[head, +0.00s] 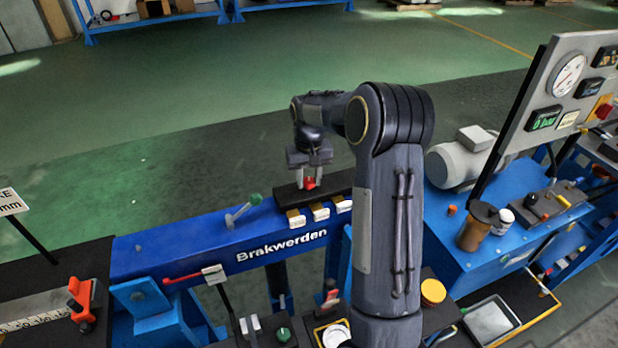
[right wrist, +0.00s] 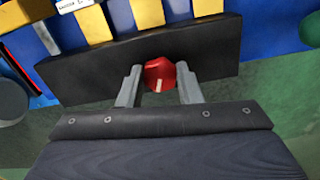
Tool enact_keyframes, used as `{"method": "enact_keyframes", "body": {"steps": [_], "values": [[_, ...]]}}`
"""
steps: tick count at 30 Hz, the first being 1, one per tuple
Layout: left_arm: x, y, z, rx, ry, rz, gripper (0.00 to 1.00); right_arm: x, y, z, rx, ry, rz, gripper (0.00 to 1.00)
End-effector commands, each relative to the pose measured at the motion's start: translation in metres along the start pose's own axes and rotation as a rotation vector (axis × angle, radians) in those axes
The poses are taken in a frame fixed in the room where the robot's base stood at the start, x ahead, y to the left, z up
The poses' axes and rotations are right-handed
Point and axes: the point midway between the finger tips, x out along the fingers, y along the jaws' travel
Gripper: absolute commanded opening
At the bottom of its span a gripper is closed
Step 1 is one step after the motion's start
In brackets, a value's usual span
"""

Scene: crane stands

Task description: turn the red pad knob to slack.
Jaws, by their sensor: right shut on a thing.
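The red pad knob (head: 309,183) sits on a black block (head: 285,195) on top of the blue beam. In the right wrist view the knob (right wrist: 159,75) is a red faceted cap with a short white mark at its lower part. My right gripper (head: 309,175) reaches down to it. In the right wrist view its two grey fingers (right wrist: 159,85) are on either side of the knob, shut on it. The knob is still on its block. My left gripper is not in view.
Several yellow blocks with white labels (head: 320,212) stand along the beam (head: 180,248) in front of the knob. A green-knobbed lever (head: 244,208) rises to the left. A gauge panel (head: 570,85) and motor (head: 462,160) stand at right.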

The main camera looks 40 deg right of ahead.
Motion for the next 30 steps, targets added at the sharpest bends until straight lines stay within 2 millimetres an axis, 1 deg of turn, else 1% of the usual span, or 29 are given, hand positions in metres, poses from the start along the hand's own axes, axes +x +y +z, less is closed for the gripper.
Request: {"method": "enact_keyframes", "body": {"steps": [12,13,17,26,29,30], "values": [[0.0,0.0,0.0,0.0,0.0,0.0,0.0,-0.001,0.0,-0.001,-0.005,0.004,0.0,0.09],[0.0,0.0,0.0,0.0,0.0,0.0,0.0,-0.001,0.0,-0.001,-0.005,0.004,0.0,0.35],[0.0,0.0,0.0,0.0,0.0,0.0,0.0,-0.001,0.0,-0.001,-0.005,0.003,0.0,0.53],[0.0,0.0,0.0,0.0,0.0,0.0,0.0,-0.002,0.0,0.0,-0.005,0.002,0.0,0.53],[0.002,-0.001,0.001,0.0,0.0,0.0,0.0,-0.01,0.0,-0.001,-0.005,0.004,0.0,0.53],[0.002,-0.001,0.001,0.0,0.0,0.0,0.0,-0.015,0.0,-0.001,-0.005,0.006,-0.001,0.53]]}}
